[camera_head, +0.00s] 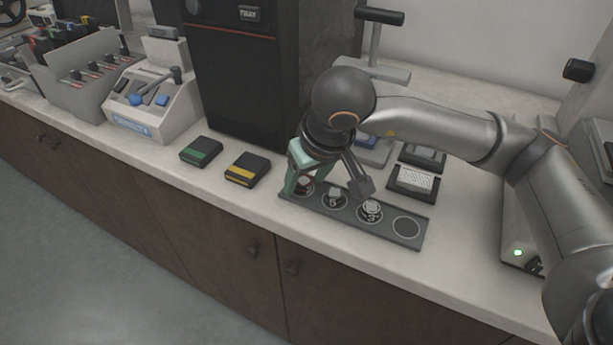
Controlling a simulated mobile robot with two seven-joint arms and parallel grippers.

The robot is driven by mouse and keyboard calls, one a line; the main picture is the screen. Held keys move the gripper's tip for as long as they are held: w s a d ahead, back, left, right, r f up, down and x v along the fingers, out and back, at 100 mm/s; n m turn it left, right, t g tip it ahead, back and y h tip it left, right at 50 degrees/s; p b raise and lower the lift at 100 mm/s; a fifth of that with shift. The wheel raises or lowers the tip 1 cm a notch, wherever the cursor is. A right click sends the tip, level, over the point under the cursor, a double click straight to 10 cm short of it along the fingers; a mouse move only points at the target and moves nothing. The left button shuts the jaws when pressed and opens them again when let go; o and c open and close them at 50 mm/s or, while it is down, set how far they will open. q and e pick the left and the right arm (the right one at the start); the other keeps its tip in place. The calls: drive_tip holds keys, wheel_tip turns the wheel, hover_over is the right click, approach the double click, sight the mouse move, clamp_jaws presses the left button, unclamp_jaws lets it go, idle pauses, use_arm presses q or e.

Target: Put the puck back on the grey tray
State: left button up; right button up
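The grey tray (386,232) lies along the front of the counter and has a row of round places. Three places hold small round pucks: one with a reddish part (304,187) at the left end, one in the second place (335,198) and one in the third (371,211). The right-end place is an empty ring. My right gripper (326,188) is low over the left half of the tray. Its teal finger and grey finger are spread apart, with no puck seen gripped. The gripper partly hides the left-end puck. My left gripper is out of view.
A green-topped box (201,151) and a yellow-striped box (247,169) stand left of the tray. A tall black machine (237,80) rises behind them. Small devices (413,180) stand behind the tray. A lever machine (154,105) stands farther left. The counter's front edge is close to the tray.

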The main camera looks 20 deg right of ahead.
drive_tip(key=shift+r+p, duration=0.35)
drive_tip(key=shift+r, duration=0.2)
drive_tip(key=p+v, duration=0.1)
drive_tip(key=v, duration=1)
drive_tip(key=shift+s, duration=0.2)
drive_tip(key=shift+r, duration=0.1)
